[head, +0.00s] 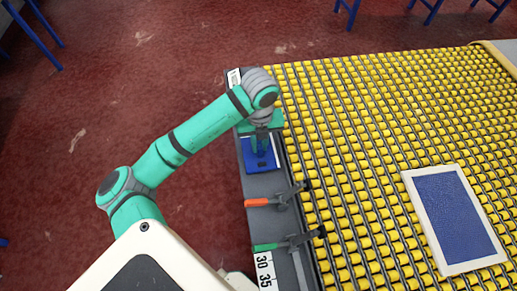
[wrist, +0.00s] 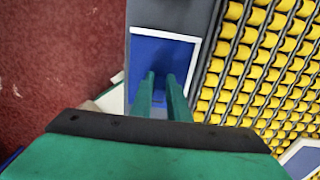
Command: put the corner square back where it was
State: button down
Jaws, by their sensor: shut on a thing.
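The corner square appears as a flat blue piece (head: 264,163) on the grey rail along the left side of the roller table. It also shows in the wrist view (wrist: 182,52), with white edging along its top and right sides. My gripper (head: 259,151) points down over it, and its two green fingers (wrist: 161,80) are close together, shut on a blue part of it. The fingers hide the part they grip. I cannot tell whether the square rests on the rail or is just above it.
A clamp with an orange handle (head: 258,203) and one with a green handle (head: 265,247) sit nearer on the rail. A numbered scale (head: 265,268) lies at its near end. Red floor lies left.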

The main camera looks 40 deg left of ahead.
aim_at(259, 150)
jog(key=shift+f, duration=1.7)
jog(key=c, duration=1.7)
grip_release()
jog(key=shift+f, duration=0.1)
notch_tip(259, 150, up, 12)
jog(key=shift+r, duration=0.15)
